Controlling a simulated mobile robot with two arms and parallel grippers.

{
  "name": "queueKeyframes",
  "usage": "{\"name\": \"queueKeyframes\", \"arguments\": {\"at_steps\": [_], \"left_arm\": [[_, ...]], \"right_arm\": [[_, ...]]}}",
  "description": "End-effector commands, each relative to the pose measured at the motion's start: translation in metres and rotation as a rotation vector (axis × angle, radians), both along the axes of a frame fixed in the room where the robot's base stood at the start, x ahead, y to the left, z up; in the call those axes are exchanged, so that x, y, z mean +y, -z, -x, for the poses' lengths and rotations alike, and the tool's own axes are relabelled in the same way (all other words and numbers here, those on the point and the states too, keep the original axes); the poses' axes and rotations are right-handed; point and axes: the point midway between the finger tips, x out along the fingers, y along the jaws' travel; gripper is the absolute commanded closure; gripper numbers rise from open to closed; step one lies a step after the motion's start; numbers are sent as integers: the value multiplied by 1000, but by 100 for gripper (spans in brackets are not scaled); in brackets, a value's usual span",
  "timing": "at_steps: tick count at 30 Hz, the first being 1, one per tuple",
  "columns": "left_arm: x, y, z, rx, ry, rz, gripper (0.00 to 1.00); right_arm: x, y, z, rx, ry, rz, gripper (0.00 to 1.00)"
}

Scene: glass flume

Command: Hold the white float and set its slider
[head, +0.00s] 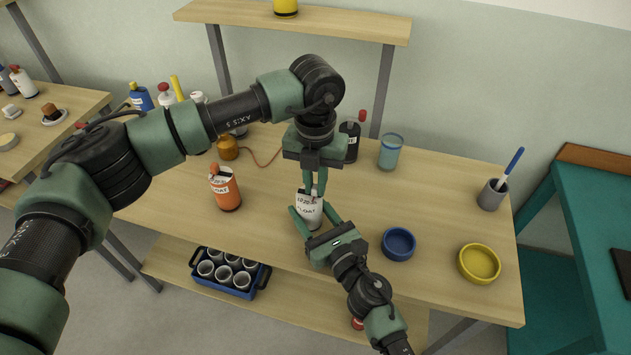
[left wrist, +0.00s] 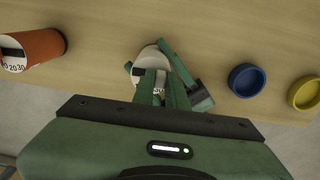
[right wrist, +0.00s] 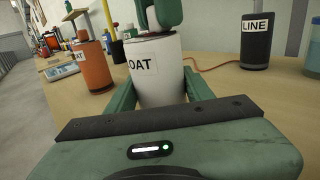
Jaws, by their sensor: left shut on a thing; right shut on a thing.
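The white float (head: 308,214), a cylinder labelled FLOAT with a scale on its sloped top, stands upright near the table's front edge. It also shows in the right wrist view (right wrist: 157,78). My right gripper (head: 308,216) is shut on its body from the front, one finger on each side. My left gripper (head: 314,192) points down from above, its fingertips shut at the float's top. In the right wrist view the left fingers (right wrist: 160,18) meet the top. The slider is hidden by the left fingers, and its setting cannot be read.
An orange float (head: 225,190) stands to the left. A dark LINE bottle (head: 350,146) and a blue glass (head: 390,154) stand behind. A blue dish (head: 399,244), a yellow dish (head: 479,263) and a grey pen cup (head: 492,195) are right. A blue crate of cups (head: 231,292) sits on the lower shelf.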

Motion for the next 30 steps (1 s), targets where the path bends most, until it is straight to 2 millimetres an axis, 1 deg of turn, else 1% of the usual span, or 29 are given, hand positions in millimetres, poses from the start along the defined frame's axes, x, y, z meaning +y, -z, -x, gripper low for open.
{"name": "queueKeyframes", "arguments": {"at_steps": [21, 23, 28, 30], "left_arm": [[0, -1, 0, 1, 1, 2, 100], [3, -1, -1, 0, 0, 2, 100], [26, -1, -8, -1, -1, 1, 100], [29, -1, -9, -1, 0, 1, 100]], "right_arm": [[0, 1, 0, 2, 0, 1, 95], [0, 1, 0, 2, 0, 1, 95], [0, 1, 0, 2, 0, 1, 95], [0, 1, 0, 2, 1, 1, 95]]}}
